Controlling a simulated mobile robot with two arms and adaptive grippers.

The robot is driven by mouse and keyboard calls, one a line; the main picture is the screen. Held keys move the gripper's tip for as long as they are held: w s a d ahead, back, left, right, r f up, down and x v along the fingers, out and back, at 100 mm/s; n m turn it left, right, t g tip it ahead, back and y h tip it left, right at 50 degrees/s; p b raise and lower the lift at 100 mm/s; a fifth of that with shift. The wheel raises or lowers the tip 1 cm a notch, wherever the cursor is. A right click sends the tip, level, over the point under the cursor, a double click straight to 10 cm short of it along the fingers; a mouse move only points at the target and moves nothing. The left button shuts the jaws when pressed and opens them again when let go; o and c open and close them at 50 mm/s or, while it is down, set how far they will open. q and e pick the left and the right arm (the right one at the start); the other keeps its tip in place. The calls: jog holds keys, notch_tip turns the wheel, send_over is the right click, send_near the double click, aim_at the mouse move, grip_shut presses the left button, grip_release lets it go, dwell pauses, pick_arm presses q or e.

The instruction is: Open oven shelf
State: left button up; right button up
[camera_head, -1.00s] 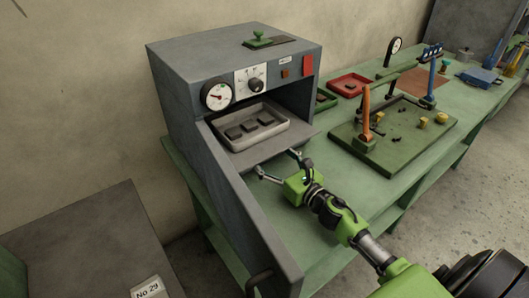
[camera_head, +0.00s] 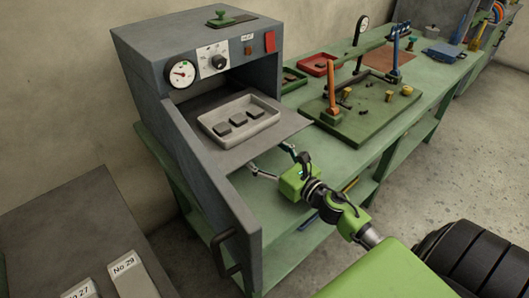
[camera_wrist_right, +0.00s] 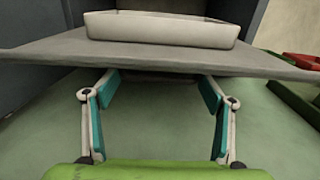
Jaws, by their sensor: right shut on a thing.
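The oven (camera_head: 190,75) is a grey box on the green bench, with its door (camera_head: 205,175) swung wide open toward me. Its flat grey shelf (camera_head: 288,122) sticks out of the opening and bears a pale tray (camera_head: 262,125) with several dark blocks. My right gripper (camera_head: 268,157) is at the shelf's front edge and is shut on it. In the right wrist view, the fingers (camera_wrist_right: 160,78) reach to the shelf's front edge (camera_wrist_right: 160,60), one on each side; their tips are partly hidden by the shelf. My left gripper is not in view.
The open door stands left of my right arm. Right of the oven is a green fixture board (camera_head: 365,125) with posts, and red (camera_head: 320,64) and green trays. A dark grey surface with number labels (camera_head: 123,266) lies at the lower left.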

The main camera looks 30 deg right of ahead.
jog(key=o, duration=1.6)
jog(key=s, duration=0.4)
jog(key=s+d, duration=0.1)
jog(key=s, duration=0.7)
jog(key=shift+d, duration=0.35)
